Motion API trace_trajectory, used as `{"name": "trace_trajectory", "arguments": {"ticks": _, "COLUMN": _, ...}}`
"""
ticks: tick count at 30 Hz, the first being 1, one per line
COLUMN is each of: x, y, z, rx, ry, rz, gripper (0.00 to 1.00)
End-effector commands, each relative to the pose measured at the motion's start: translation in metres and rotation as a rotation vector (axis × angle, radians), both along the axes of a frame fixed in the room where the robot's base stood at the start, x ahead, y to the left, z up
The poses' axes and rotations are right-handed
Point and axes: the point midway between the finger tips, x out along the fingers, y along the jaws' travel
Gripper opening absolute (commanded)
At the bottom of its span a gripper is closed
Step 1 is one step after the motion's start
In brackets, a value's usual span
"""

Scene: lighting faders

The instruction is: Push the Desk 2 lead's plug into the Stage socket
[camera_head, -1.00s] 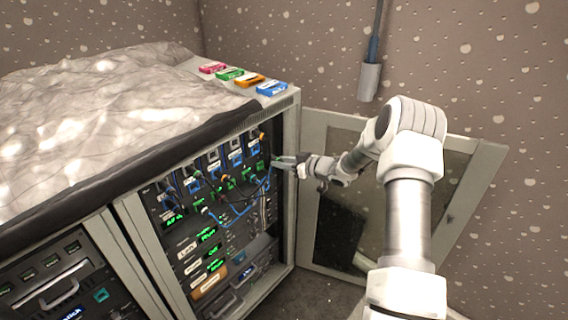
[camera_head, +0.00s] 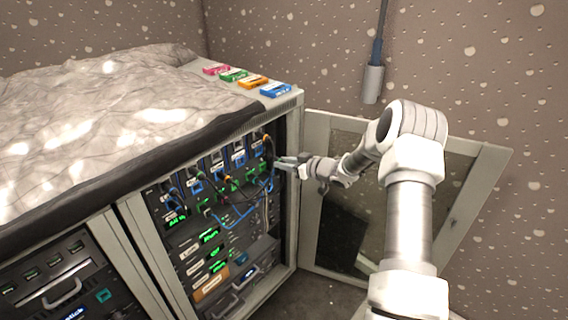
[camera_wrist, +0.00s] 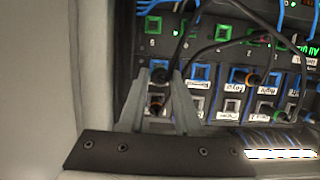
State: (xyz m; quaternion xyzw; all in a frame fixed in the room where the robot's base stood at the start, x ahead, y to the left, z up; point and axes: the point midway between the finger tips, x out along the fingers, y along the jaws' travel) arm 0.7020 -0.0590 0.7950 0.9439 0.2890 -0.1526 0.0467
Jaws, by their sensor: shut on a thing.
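My gripper (camera_head: 279,163) reaches the right side of the patch panel (camera_head: 160,203) in the open rack. In the wrist view, my gripper's fingers (camera_wrist: 158,84) are closed around a dark plug (camera_wrist: 158,75) with a black cable. The plug is at or in front of a blue-framed socket; I cannot tell how deep it sits. The labels appear upside down in the wrist view, and I cannot read which socket is Stage or which lead is Desk 2.
Several black and blue cables (camera_head: 238,212) hang across the panel around the gripper. The rack's side post (camera_head: 291,190) stands close to my gripper, and the open door (camera_head: 430,205) is behind my arm. Coloured tags (camera_head: 253,82) lie on the rack top.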

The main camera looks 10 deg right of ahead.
Motion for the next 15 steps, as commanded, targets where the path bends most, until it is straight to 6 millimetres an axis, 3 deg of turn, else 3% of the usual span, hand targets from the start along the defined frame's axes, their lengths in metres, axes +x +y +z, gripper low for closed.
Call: {"name": "trace_trajectory", "arguments": {"ticks": 15, "x": 0.0089, "y": 0.0059, "z": -0.0002, "rx": 0.000, "ry": 0.000, "rz": 0.000, "gripper": 0.00}}
